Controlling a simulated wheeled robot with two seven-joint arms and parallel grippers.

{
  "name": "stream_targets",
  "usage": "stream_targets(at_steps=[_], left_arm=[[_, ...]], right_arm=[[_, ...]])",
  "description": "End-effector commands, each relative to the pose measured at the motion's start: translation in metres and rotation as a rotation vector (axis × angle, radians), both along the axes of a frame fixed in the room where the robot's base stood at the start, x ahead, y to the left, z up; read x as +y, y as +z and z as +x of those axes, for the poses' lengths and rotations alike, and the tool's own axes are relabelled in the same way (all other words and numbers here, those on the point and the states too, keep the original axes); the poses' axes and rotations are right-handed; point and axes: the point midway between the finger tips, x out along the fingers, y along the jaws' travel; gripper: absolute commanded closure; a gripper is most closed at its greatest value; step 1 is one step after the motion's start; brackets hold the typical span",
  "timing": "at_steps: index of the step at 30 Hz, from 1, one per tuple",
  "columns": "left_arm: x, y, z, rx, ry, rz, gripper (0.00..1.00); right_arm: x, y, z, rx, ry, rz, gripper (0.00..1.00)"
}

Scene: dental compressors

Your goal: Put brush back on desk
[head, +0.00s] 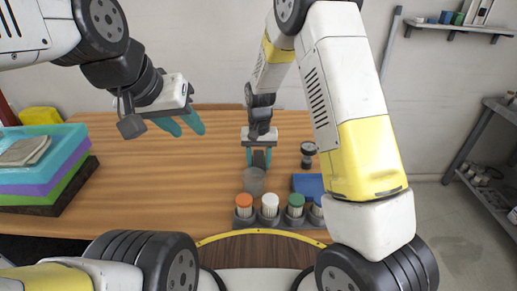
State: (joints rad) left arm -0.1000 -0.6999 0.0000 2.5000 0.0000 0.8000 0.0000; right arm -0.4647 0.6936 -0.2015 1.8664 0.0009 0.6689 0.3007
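My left gripper (187,123) is at upper left above the wooden desk (150,178). Its two teal fingers are apart with nothing between them. My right gripper (259,158) points down over the middle of the desk, just behind a grey round container (254,181). Something dark shows between its teal fingers; I cannot tell whether it is a held object or part of the gripper. No brush is clearly recognisable. A dark, knob-shaped object (308,153) stands on the desk to the right of the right gripper; its kind is unclear.
Bottles with orange (244,201), white (270,199) and green (295,200) caps stand in a row at the front. A blue item (309,184) lies behind them, partly hidden by my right arm. A coloured stack (45,165) is at far left. The desk's left middle is clear.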

Motion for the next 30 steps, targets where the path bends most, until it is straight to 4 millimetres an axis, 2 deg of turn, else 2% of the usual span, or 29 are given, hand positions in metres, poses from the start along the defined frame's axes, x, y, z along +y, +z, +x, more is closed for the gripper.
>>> stream_targets(at_steps=[4,5,8,20,23,30], left_arm=[[0.0,0.0,0.0,0.0,0.0,0.0,0.64],[0.0,0.0,0.0,0.0,0.0,0.0,0.64],[0.0,0.0,0.0,0.0,0.0,0.0,0.64],[0.0,0.0,0.0,0.0,0.0,0.0,0.64],[0.0,0.0,0.0,0.0,0.0,0.0,0.64],[0.0,0.0,0.0,0.0,0.0,0.0,0.64]], right_arm=[[0.0,-0.002,0.0,0.0,0.0,0.0,1.0],[0.0,-0.002,0.0,0.0,0.0,0.0,0.53],[0.0,-0.002,0.0,0.0,0.0,0.0,0.34],[0.0,0.003,0.001,-0.002,0.0,0.001,0.34],[0.001,0.017,0.002,-0.005,0.0,0.002,0.34],[0.0,0.068,0.004,-0.006,-0.001,0.003,0.34]])
